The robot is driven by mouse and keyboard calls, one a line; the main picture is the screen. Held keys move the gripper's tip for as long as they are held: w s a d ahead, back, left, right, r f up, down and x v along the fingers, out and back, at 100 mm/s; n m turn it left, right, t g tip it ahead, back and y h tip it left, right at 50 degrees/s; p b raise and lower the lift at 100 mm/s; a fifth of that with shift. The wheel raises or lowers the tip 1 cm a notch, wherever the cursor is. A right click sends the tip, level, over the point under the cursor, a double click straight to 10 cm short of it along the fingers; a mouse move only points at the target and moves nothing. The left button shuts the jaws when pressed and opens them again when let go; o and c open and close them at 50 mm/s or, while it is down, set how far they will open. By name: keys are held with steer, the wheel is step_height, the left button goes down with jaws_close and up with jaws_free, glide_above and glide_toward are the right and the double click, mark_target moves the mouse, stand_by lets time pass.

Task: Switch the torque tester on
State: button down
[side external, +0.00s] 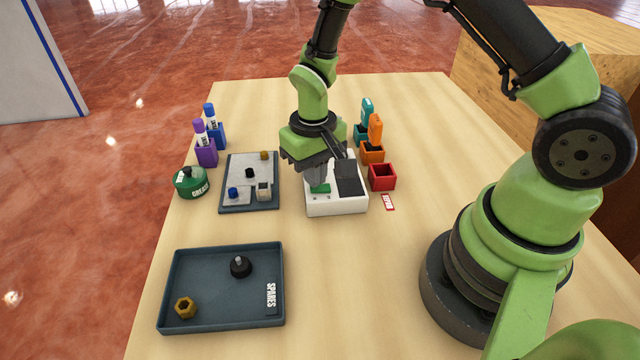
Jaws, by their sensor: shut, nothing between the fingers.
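The torque tester appears to be the white box (337,207) with a dark panel (349,178) and a green part (320,188) on its top, near the middle of the table. My gripper (318,178) points down over the left part of this box. It is shut and holds nothing. Its fingertips are close to the green part, but I cannot tell whether they touch it. The gripper hides the back left of the box. No on or off sign can be read at this size.
A tray with small parts (226,203) lies just left of the box. The spares tray (222,322) is at the front left. A green grease pot (190,182) and purple and blue holders stand far left. Orange, teal and red holders (382,177) stand close right. The front middle is clear.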

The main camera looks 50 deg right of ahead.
steer(key=shift+f, duration=0.55)
steer(key=shift+r, duration=3.55)
steer(key=shift+r, duration=0.3)
step_height(320, 180, up, 7)
steer(key=t, duration=0.2)
glide_above(322, 196)
steer(key=s+a+r+m+t+y, duration=0.1)
steer(key=s+r+t, duration=0.4)
steer(key=s+r, duration=0.7)
steer(key=shift+s+y, duration=0.5)
steer(key=shift+s, duration=0.5)
